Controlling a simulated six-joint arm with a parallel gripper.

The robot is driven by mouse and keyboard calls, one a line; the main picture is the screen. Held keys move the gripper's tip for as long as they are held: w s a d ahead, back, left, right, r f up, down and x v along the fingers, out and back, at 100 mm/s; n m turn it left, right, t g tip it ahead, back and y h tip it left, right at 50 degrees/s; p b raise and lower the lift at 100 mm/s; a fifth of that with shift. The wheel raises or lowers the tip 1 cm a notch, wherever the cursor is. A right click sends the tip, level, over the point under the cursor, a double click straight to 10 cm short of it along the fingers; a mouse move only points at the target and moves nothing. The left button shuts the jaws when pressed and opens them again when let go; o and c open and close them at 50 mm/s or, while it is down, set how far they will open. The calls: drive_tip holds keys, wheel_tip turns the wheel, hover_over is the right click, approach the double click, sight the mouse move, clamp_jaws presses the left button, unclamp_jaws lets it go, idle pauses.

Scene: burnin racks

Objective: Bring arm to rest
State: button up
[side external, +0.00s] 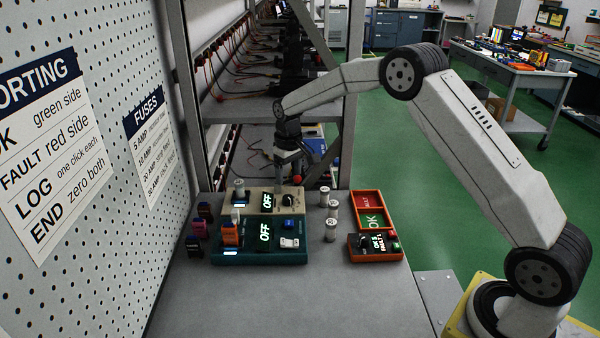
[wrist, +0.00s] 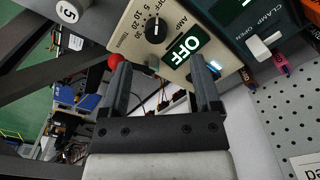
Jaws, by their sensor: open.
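My gripper (side external: 290,165) hangs pointing down above the back of the bench (side external: 250,300), just behind the beige tester. In the wrist view my gripper (wrist: 165,85) has its two dark fingers apart, with nothing held between them. The beige tester (side external: 273,200) shows OFF, and its dial and display (wrist: 185,48) show past the fingertips in the wrist view. A red ball-shaped knob (wrist: 115,60) shows beside the left finger.
Several pale cylinders (side external: 331,230) stand right of the testers. Small coloured fuses (side external: 196,245) are at the left by the pegboard (side external: 120,80). The front bench is clear.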

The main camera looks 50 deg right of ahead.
drive_tip(key=s+a+t, duration=0.1)
drive_tip(key=s+a, duration=0.2)
drive_tip(key=s, duration=1.1)
drive_tip(key=s+a+r+t, duration=0.1)
drive_tip(key=s+a, duration=0.3)
drive_tip(key=s, duration=1)
drive_tip(key=shift+s+a+r, duration=0.15)
drive_tip(key=shift+a+r, duration=0.1)
drive_tip(key=shift+r, duration=0.05)
